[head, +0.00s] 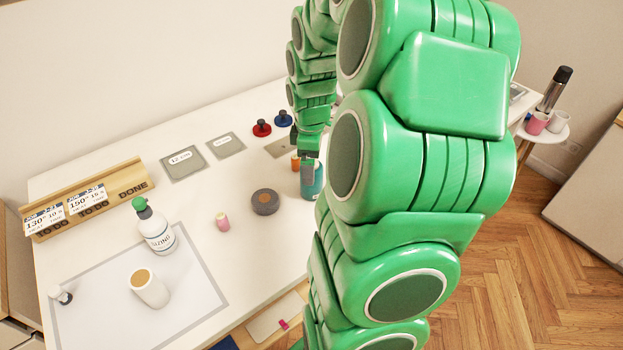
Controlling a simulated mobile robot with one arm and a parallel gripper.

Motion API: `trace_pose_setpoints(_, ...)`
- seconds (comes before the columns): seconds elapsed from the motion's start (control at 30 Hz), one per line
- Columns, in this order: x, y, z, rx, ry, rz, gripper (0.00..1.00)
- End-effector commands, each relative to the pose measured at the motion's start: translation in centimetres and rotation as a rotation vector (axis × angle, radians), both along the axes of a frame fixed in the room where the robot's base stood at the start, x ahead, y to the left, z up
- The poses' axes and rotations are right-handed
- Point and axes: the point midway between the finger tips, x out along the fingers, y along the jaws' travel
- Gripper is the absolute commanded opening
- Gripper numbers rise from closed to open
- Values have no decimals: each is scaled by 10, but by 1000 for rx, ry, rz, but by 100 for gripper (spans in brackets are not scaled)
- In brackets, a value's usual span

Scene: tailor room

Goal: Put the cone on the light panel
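The light panel appears to be the flat white sheet with a grey border (85,313) at the table's front left. A white tapered piece with a tan round top (152,291) stands on it; I cannot tell whether this is a cone or a cup. My gripper (307,178) points down near the table's middle right. A teal object (319,181), possibly a thread cone, is right at its fingers and partly hidden by them and my arm. I cannot tell whether the fingers grip it or are only in front of it.
A white bottle with a green cap (157,228) and a small white and dark piece (60,295) are on the panel. A pink spool (222,221), a dark round tin (265,202) and an orange item (295,162) stand nearby. A wooden card rack (125,180) is at the back left.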

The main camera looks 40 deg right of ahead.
Motion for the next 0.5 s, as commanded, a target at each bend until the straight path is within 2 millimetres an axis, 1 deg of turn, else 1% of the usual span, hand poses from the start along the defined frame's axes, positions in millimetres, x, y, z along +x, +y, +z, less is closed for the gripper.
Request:
trace_pose_setpoints(0.23, -6, 1, -27, -1, 3, -1, 91)
trace_pose_setpoints(0.33, -5, 1, -40, -1, 0, -1, 91)
trace_pose_setpoints(0.4, -4, 1, -46, -1, -1, -1, 91)
trace_pose_setpoints(0.5, -4, 1, -49, -1, -2, -1, 91)
